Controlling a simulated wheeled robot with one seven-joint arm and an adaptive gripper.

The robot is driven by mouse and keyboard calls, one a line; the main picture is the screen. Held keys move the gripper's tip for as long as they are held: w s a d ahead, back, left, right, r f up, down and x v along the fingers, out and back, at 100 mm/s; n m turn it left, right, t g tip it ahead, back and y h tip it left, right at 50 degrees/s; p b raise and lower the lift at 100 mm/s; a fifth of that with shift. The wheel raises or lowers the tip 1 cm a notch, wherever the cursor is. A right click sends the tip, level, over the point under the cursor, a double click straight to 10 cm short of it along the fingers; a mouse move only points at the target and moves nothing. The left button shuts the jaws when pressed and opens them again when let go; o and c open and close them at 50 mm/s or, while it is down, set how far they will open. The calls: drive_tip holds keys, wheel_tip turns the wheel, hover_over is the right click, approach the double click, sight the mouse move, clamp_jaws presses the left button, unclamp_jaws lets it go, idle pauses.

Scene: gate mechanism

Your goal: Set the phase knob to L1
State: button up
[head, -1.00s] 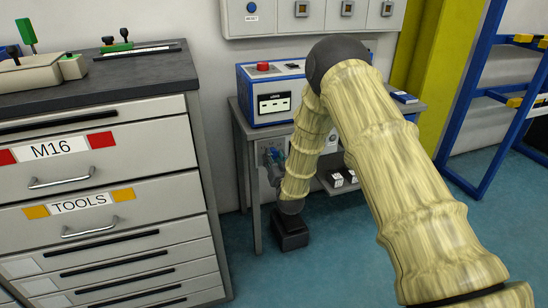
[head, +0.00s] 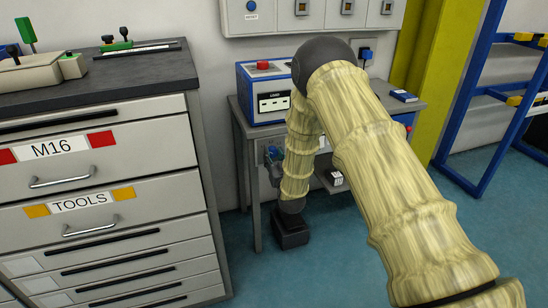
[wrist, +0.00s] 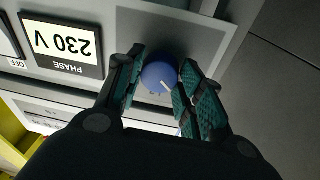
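The blue phase knob (wrist: 159,76) shows in the wrist view on a grey panel, with a white pointer line toward the lower right of the picture. A small, partly hidden mark, perhaps L1, is just below it. The PHASE label with a 230 V display (wrist: 64,45) is upside down at the left.
A blue-framed device with a red button (head: 264,100) stands on a grey bench (head: 412,105) behind my arm. A grey drawer cabinet (head: 105,200) marked M16 and TOOLS stands close on the left. A blue rack (head: 480,100) is at the right. Blue floor is open between them.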

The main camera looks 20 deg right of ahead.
drive_tip(key=o, duration=0.3)
drive_tip(key=shift+o, duration=0.2)
drive_tip(key=s+f, duration=0.1)
drive_tip(key=s, duration=1.1)
drive_tip(key=shift+a, duration=0.2)
